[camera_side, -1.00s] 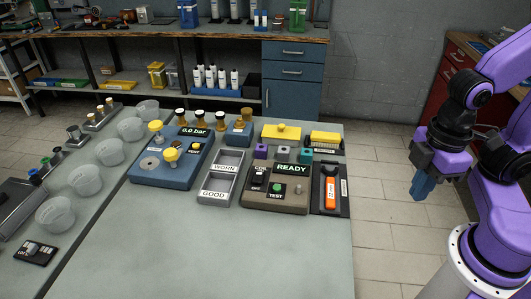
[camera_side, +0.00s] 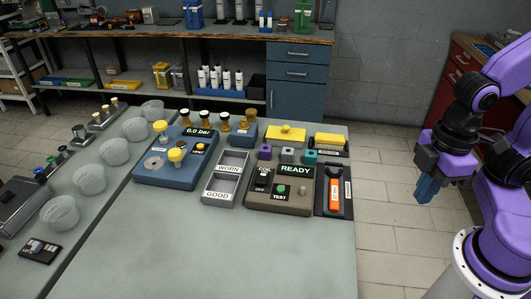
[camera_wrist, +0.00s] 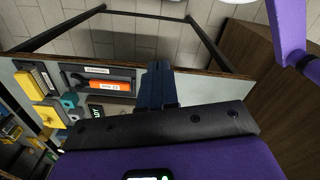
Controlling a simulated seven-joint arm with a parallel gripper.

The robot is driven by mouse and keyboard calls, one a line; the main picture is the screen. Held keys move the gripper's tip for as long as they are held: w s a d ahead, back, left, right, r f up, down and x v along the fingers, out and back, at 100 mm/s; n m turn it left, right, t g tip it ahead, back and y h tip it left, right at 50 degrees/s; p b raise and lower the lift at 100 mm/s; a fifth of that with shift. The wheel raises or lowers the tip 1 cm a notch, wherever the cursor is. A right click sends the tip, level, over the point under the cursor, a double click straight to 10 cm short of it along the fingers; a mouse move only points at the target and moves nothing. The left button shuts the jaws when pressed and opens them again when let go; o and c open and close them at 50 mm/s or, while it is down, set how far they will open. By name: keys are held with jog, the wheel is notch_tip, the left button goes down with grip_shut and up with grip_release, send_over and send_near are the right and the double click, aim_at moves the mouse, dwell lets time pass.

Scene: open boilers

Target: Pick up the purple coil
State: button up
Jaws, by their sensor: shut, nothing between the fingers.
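The purple coil (camera_side: 264,152) is a small purple block standing on the table behind the READY tester (camera_side: 280,188). A grey block (camera_side: 287,154) and a teal block (camera_side: 309,157) stand in a row to its right. My gripper (camera_side: 427,190) hangs to the right of the table, over the floor and well away from the coil. Its blue fingers are together and empty. In the wrist view the shut fingers (camera_wrist: 157,85) show near the table edge, and the teal block (camera_wrist: 69,100) is to their left. I cannot make out the purple coil clearly there.
A tray with WORN and GOOD compartments (camera_side: 225,176) and a blue pressure unit (camera_side: 165,173) stand left of the tester. An orange tool (camera_side: 334,192) lies in a dark holder to its right. Yellow-topped boxes (camera_side: 286,134) stand behind the blocks. The table front (camera_side: 230,250) is clear.

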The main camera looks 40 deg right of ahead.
jog(key=o, duration=1.2)
jog(key=w+a+r+m, duration=0.3)
jog(key=w+a+m, duration=0.25)
jog(key=w, duration=0.35)
jog(key=m, duration=1.6)
send_over(266, 152)
jog(key=w+d, duration=0.2)
jog(key=d, duration=0.1)
jog(key=f, duration=1.1)
jog(key=shift+w+a+f, duration=0.1)
jog(key=shift+a+f, duration=0.1)
jog(key=shift+w+a+f, duration=0.1)
jog(key=shift+a+f, duration=0.15)
jog(key=shift+f, duration=1.1)
jog(key=shift+a+f, duration=0.2)
jog(key=shift+f, duration=1.1)
